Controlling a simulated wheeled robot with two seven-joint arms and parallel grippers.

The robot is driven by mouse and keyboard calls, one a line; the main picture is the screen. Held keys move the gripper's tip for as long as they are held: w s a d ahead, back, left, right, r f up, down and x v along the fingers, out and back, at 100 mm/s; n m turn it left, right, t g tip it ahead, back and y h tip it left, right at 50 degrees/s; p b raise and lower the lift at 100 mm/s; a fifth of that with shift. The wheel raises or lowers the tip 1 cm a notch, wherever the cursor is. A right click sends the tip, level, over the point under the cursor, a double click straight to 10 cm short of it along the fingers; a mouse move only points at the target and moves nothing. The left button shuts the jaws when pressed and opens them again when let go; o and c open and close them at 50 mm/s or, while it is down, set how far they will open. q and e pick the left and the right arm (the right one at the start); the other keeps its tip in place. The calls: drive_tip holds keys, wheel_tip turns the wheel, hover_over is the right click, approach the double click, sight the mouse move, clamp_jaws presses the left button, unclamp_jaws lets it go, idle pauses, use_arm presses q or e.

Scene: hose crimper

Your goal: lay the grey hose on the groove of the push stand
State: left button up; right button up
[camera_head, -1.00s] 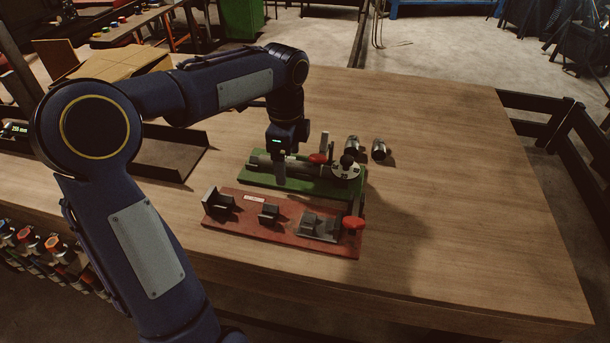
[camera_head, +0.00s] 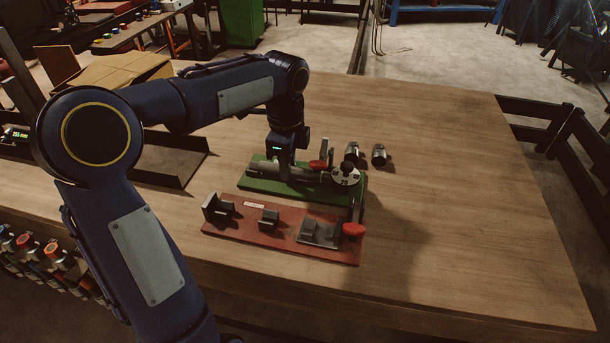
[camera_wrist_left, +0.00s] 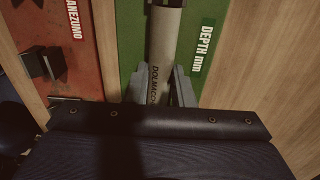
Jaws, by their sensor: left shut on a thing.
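The grey hose (camera_head: 262,167) lies lengthwise along the green stand (camera_head: 260,187). I cannot tell whether it rests fully in a groove. I take this stand, marked "DEPTH mm" in the left wrist view (camera_wrist_left: 210,55), to be the push stand. At its right end are a red handle (camera_head: 318,165) and a white dial (camera_head: 345,176). My left gripper (camera_head: 284,171) is above the stand, shut on the hose. In the left wrist view the fingers (camera_wrist_left: 162,88) sit on both sides of the printed hose (camera_wrist_left: 164,45). My right gripper does not show.
A red stand (camera_head: 247,227) with dark blocks and a red knob (camera_head: 353,230) is in front of the green one. Two metal fittings (camera_head: 352,150) (camera_head: 379,155) stand behind. A dark tray (camera_head: 165,163) is at left. The table's right side is clear.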

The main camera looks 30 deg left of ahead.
sight(270, 164)
use_arm(q)
drive_tip(key=shift+o, duration=0.9)
clamp_jaws()
drive_tip(key=shift+a, duration=0.1)
drive_tip(key=shift+a, duration=0.1)
drive_tip(key=shift+s+a+p, duration=0.25)
drive_tip(key=shift+a, duration=0.65)
drive_tip(key=shift+s+a+p, duration=0.2)
drive_tip(key=shift+a+p, duration=0.05)
drive_tip(key=shift+a, duration=0.65)
drive_tip(key=shift+r+p, duration=3.45)
drive_tip(key=shift+r, duration=0.1)
